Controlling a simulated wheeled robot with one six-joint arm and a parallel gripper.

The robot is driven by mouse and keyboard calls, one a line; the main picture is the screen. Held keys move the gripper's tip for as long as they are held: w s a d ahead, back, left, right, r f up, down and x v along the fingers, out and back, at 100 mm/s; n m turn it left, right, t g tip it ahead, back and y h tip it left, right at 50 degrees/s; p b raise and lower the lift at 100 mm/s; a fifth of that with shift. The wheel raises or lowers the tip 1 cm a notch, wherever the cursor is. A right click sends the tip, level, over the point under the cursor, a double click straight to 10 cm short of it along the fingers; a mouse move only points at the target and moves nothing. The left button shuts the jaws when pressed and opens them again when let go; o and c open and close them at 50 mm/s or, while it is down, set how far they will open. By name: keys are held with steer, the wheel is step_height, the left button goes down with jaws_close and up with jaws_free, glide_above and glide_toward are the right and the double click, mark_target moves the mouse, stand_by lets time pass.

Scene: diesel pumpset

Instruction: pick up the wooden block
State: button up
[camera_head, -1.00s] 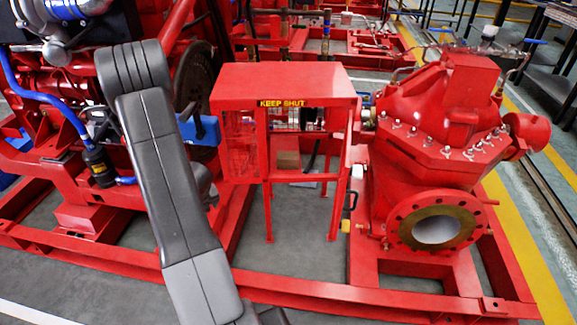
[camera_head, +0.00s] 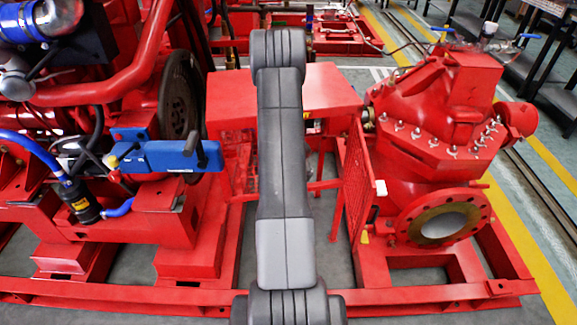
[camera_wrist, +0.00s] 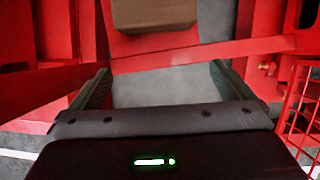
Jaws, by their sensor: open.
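The wooden block (camera_wrist: 153,14) shows in the wrist view at the top edge, as a plain brown box partly cut off by the frame. It lies beyond my gripper (camera_wrist: 160,82), past a red bar that crosses the view. My gripper is open, with its two dark fingers apart and grey floor between them. Nothing is between the fingers, and the block is apart from them. In the head view my arm covers the middle of the red cabinet, and neither the block nor my gripper can be seen.
The red cabinet (camera_head: 333,88) stands behind my arm. A red mesh panel (camera_head: 357,185) stands open at its right side. The red pump (camera_head: 440,130) is at the right, and a blue box (camera_head: 165,156) is at the left. Red base rails (camera_head: 440,293) run along the front.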

steer(key=shift+w+a+r+p, duration=0.1)
steer(key=shift+w+r+p, duration=0.05)
steer(key=shift+w+p, duration=0.65)
steer(key=shift+w+a+r+p, duration=0.1)
steer(key=shift+w+p, duration=0.6)
steer(key=shift+p, duration=0.2)
steer(key=shift+w+a+f+p, duration=0.1)
steer(key=shift+w+f+p, duration=0.1)
steer(key=shift+w+p, duration=0.3)
steer(key=p, duration=0.1)
steer(key=w+p, duration=0.1)
steer(key=shift+w+r+p, duration=0.2)
steer(key=shift+w+p, duration=0.05)
steer(key=shift+p, duration=0.1)
steer(key=w+p, duration=0.2)
steer(key=p, duration=0.1)
steer(key=shift+a+p, duration=0.15)
steer(key=shift+p, duration=0.25)
steer(key=shift+x, duration=1.75)
steer(key=c, duration=1)
